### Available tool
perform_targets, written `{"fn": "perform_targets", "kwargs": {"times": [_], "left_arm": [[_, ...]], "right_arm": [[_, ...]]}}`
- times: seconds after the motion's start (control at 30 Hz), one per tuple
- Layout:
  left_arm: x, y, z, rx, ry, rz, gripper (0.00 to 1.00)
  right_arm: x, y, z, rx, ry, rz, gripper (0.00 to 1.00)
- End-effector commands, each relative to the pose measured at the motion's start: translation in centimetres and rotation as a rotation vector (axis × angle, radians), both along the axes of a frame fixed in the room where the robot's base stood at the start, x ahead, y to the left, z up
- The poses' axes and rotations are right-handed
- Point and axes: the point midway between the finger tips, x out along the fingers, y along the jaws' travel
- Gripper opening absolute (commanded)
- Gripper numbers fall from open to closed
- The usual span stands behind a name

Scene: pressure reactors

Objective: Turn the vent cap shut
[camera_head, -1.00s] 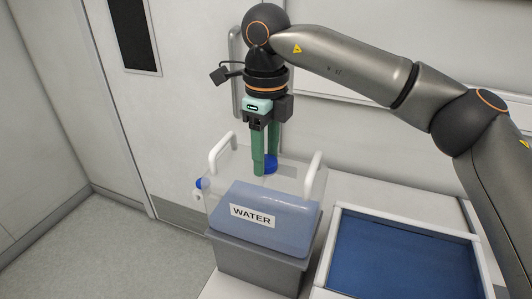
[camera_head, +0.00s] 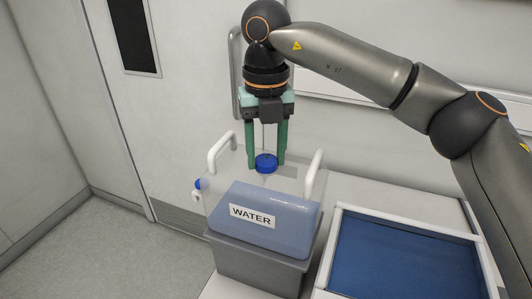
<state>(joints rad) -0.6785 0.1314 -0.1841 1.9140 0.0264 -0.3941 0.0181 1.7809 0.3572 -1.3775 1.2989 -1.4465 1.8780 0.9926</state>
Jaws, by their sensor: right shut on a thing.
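The blue vent cap (camera_head: 266,163) sits on top of a clear water container (camera_head: 262,237) labelled "WATER". My right gripper (camera_head: 267,165) points straight down from above, with one green finger on each side of the cap. It is shut on the cap. The cap's face toward the camera shows between the fingers, and its thread is hidden. My left gripper is not in view.
White handles (camera_head: 314,172) rise on both sides of the container's top. A tap with a blue knob (camera_head: 198,184) sticks out at its left. The container stands on a grey base (camera_head: 255,267). A white-rimmed blue tray (camera_head: 402,262) lies to the right.

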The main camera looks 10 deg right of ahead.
Motion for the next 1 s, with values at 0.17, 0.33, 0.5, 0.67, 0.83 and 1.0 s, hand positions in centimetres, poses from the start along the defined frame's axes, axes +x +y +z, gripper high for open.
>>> {"fn": "perform_targets", "kwargs": {"times": [0.17, 0.33, 0.5, 0.67, 0.83, 1.0], "left_arm": [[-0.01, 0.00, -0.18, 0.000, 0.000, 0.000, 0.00], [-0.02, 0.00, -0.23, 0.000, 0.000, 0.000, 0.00], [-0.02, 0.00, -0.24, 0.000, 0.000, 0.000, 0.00], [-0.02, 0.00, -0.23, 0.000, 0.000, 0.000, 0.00], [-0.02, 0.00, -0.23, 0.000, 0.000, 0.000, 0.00], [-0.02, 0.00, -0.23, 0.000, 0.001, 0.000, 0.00]], "right_arm": [[-0.01, 0.01, -0.04, 0.000, 0.001, -0.074, 0.00], [-0.01, 0.01, -0.02, 0.000, 0.001, -0.113, 0.00], [-0.02, 0.01, -0.01, 0.000, 0.001, -0.125, 0.00], [-0.02, 0.01, -0.01, 0.000, 0.001, -0.126, 0.00], [-0.01, 0.01, -0.01, 0.000, 0.001, -0.126, 0.53], [-0.01, 0.01, -0.01, 0.000, 0.001, -0.125, 0.72]]}}
